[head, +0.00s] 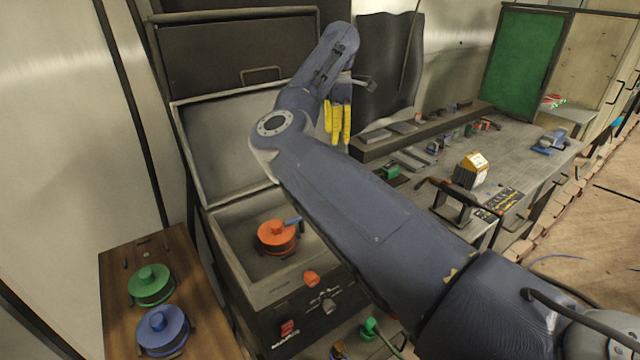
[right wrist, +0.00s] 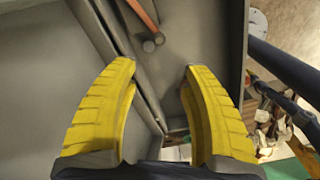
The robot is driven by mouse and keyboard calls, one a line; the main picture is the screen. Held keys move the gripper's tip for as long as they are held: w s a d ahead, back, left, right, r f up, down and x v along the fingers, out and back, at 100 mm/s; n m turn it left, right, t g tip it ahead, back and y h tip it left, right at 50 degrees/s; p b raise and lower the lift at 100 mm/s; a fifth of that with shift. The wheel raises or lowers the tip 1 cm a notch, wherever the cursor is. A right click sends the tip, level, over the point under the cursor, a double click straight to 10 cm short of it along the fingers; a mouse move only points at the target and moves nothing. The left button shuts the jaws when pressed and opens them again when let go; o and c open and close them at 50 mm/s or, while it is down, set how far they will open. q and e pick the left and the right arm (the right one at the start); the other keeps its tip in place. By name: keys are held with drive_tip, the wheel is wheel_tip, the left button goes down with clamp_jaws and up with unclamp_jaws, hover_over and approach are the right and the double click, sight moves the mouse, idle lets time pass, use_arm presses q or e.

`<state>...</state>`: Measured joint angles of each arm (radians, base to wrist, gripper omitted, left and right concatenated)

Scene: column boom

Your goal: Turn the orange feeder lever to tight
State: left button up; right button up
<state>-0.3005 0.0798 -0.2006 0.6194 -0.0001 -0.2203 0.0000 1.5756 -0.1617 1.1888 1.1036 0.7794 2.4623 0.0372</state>
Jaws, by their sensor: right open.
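The orange feeder (head: 277,239) is a round orange unit inside the open grey box, at the lower middle of the head view. A short blue lever (head: 292,221) sticks out at its upper right. My right gripper (head: 338,120) hangs fingers down, above and to the right of the box, well apart from the feeder. Its yellow fingers are apart with nothing between them, as the right wrist view also shows (right wrist: 158,72). An orange bar (right wrist: 143,14) shows at the top of that view, beyond the fingertips; I cannot tell what it belongs to. My left gripper is out of view.
The box's raised lid (head: 215,140) stands behind the feeder. An orange knob (head: 310,278) is on the box front. Green (head: 150,286) and blue (head: 164,330) round units stand on a wooden top at left. A cluttered grey bench (head: 520,160) is at right.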

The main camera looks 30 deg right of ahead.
drive_tip(key=f, duration=1.7)
drive_tip(key=shift+w+a+f, duration=0.1)
drive_tip(key=shift+a, duration=0.1)
drive_tip(key=shift+c, duration=0.6)
clamp_jaws()
